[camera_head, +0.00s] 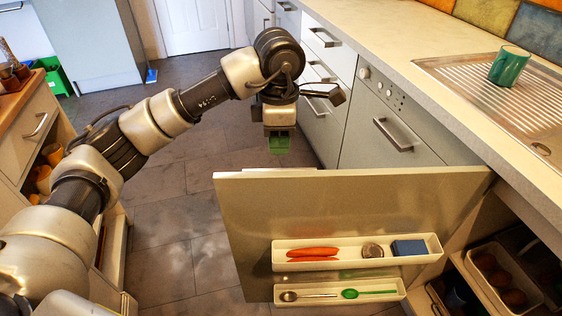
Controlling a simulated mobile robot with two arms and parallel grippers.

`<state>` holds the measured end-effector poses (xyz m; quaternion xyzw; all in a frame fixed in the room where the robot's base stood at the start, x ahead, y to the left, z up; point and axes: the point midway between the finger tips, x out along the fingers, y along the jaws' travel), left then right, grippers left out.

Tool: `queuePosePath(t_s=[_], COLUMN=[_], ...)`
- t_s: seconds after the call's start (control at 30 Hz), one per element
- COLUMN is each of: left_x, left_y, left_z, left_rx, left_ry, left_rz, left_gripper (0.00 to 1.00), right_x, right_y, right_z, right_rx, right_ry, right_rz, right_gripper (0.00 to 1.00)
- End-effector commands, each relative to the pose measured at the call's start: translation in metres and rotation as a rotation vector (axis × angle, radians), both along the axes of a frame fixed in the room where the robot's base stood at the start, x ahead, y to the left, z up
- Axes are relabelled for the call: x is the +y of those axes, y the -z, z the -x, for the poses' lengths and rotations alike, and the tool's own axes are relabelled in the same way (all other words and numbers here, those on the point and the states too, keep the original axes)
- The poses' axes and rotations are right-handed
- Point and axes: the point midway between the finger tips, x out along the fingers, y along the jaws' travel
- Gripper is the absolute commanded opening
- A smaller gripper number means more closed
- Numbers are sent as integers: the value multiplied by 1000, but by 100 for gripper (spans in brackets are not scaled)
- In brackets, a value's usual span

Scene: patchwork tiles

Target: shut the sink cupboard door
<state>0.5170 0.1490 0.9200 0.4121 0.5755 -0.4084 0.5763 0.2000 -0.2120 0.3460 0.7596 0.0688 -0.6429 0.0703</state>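The sink cupboard door (340,210) stands wide open, jutting out from the counter front into the room. Its inner face is toward me and carries two white trays. My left arm reaches in from the left over the floor. My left gripper (279,143) points down just beyond the door's top edge, on its outer side. Green shows at its tips, and I cannot tell whether the fingers are apart or whether it touches the door. My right gripper is not in view.
The upper door tray (290,256) holds carrots, a round item and a blue block; the lower tray (340,298) holds spoons. Trays of food sit inside the open cupboard (480,255). A green mug (509,66) stands on the drainer. Grey floor (165,225) is clear left of the door.

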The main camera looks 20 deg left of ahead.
Motion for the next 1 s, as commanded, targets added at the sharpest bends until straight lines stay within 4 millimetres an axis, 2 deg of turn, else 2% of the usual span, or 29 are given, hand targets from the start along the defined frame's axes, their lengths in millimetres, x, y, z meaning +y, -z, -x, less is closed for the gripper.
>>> queuePosePath(t_s=[0.03, 0.2, 0.4, 0.57, 0.8, 0.83, 1.0], left_x=[0, 0, 0, 0, 0, 0, 0], left_y=[13, 45, 72, 80, 81, 81, 80], left_z=[1, 1, 0, 0, 0, 0, 0], left_rx=[5, 5, 3, 1, 1, 1, 1], left_ry=[0, -1, 0, 0, 0, 0, 0], left_rz=[0, 2, 2, 3, 3, 3, 3], left_gripper=[34, 34, 34, 34, 34, 32, 6], right_x=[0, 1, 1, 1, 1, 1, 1], right_y=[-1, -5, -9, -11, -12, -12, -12], right_z=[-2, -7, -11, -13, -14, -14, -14], right_rx=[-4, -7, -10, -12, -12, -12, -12], right_ry=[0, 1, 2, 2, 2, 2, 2], right_rz=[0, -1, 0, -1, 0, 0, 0], right_gripper=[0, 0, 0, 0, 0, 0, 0])
